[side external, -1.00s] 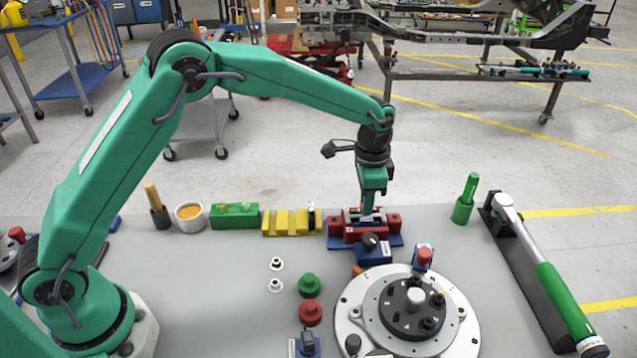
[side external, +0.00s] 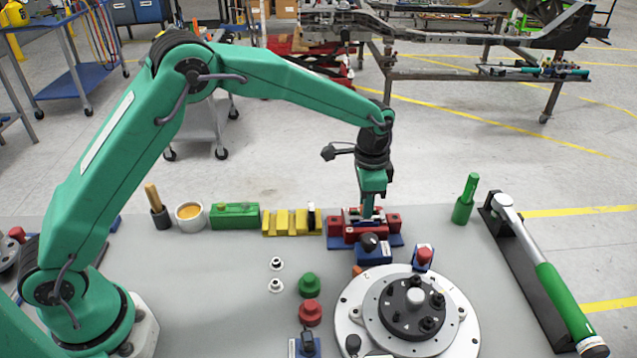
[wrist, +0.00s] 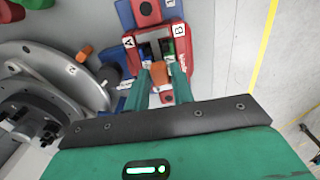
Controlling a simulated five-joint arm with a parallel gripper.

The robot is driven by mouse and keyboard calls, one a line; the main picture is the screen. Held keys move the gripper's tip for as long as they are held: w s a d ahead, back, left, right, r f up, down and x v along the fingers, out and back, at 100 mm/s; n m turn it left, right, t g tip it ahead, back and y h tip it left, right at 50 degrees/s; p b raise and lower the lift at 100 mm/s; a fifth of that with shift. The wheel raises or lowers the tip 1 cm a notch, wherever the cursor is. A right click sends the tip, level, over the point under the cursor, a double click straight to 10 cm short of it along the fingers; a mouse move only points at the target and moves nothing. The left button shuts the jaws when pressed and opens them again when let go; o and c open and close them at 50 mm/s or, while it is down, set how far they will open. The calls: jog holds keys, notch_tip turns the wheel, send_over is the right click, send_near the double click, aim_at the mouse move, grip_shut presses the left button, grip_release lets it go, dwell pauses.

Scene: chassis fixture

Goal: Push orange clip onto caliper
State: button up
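My gripper (side external: 368,212) points straight down into the red caliper fixture (side external: 344,234) on the far side of the bench. In the wrist view, my gripper's two green fingers (wrist: 160,72) stand on either side of the orange clip (wrist: 158,73), which appears gripped between their tips. The clip sits at the gap in the red caliper fixture (wrist: 188,45), between the sides labelled A and B. The fingers cover part of the clip and the gap. I cannot tell how deep the clip sits.
A blue block with a black knob (side external: 373,250) stands just in front of the fixture. A round metal turntable (side external: 350,310) is nearer. A yellow slotted block (side external: 284,224) is to the left, a torque wrench (side external: 550,280) to the right.

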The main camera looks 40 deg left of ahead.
jog(key=shift+r, duration=0.2)
jog(key=shift+r, duration=1.35)
jog(key=shift+o, duration=0.5)
jog(key=o, duration=0.5)
jog(key=shift+c, duration=0.2)
jog(key=shift+r, duration=0.1)
jog(key=shift+r, duration=2.15)
